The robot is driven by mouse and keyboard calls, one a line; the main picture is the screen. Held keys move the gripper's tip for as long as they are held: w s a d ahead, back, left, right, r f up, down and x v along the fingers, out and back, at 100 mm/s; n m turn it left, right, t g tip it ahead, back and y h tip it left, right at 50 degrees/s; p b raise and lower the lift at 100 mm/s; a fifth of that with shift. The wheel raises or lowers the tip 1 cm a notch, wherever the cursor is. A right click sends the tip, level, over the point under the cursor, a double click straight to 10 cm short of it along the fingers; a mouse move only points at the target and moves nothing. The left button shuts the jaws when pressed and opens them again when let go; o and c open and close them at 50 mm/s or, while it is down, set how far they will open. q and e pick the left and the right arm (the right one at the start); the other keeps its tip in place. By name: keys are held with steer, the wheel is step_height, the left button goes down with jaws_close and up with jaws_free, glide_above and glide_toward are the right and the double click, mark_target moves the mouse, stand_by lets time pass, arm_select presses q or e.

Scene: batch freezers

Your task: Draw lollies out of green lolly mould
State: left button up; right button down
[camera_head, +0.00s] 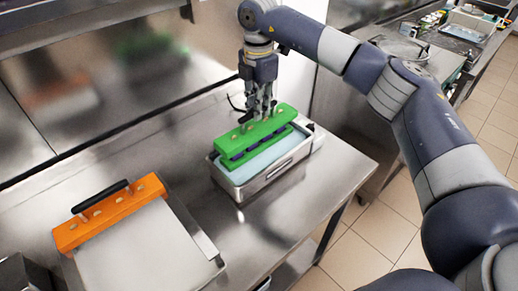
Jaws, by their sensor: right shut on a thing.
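The green lolly mould (226,160) sits in a metal tray of pale blue liquid on the steel bench. Its green stick holder (284,111), with pale stick ends on top, stands a little above it. Dark purple lollies (262,144) show in the narrow gap between the two. My right gripper (262,113) points down and is shut on the top of the green stick holder. The fingers hide the exact grip point. My left gripper is not in view.
The metal tray (240,195) stands near the bench's right edge. At the left, an orange mould (112,213) with a black handle (100,196) sits at a white-topped tray (150,255). Bare steel bench lies between them. A steel wall runs behind.

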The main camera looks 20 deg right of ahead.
steer(key=shift+r+p, duration=1.35)
steer(key=shift+r, duration=0.95)
steer(key=shift+a, duration=0.1)
